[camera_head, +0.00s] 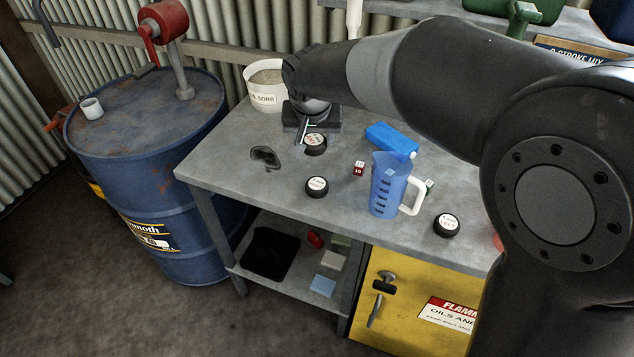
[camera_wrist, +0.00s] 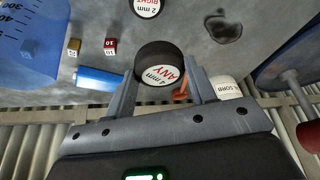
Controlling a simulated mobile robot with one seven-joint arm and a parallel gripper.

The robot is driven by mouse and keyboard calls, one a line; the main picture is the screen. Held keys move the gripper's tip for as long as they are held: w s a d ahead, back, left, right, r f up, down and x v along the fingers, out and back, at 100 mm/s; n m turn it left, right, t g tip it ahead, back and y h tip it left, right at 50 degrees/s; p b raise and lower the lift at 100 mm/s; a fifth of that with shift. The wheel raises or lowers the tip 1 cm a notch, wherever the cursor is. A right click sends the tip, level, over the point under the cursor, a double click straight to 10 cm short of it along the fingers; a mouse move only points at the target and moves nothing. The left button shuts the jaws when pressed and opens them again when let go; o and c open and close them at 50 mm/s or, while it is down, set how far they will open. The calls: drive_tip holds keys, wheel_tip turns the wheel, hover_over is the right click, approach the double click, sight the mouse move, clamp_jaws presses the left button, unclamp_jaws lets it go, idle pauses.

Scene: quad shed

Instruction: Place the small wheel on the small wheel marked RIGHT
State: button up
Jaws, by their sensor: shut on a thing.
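A small black wheel with a white label reading "4 mm ANY" (camera_wrist: 160,70) is between the fingers of my gripper (camera_wrist: 158,90), which is shut on it. In the head view this wheel (camera_head: 316,140) is near the back of the bench under my gripper (camera_head: 306,128); I cannot tell whether it touches the bench. The wheel marked RIGHT (camera_head: 317,187) lies flat on the bench, label up, nearer the front edge. Its label reads "2 mm RIGHT" at the top of the wrist view (camera_wrist: 146,6). Nothing is on it.
A blue jug (camera_head: 386,190) with a white handle stands right of the RIGHT wheel. A red cube (camera_head: 358,168) and a blue object (camera_head: 391,138) lie near it. Another wheel, with red lettering (camera_head: 447,225), is farther right. A dark stain (camera_head: 264,157) is left; a white bucket (camera_head: 266,92) stands behind.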

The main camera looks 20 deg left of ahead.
drive_tip(key=shift+s+d+f, duration=0.15)
drive_tip(key=shift+s+d, duration=0.05)
drive_tip(key=shift+d, duration=0.15)
wheel_tip(320, 180, down, 10)
drive_tip(key=shift+d+r, duration=0.1)
drive_tip(key=o, duration=1)
drive_tip(key=v, duration=1.2)
drive_tip(key=shift+s, duration=0.1)
drive_tip(key=shift+d, duration=0.1)
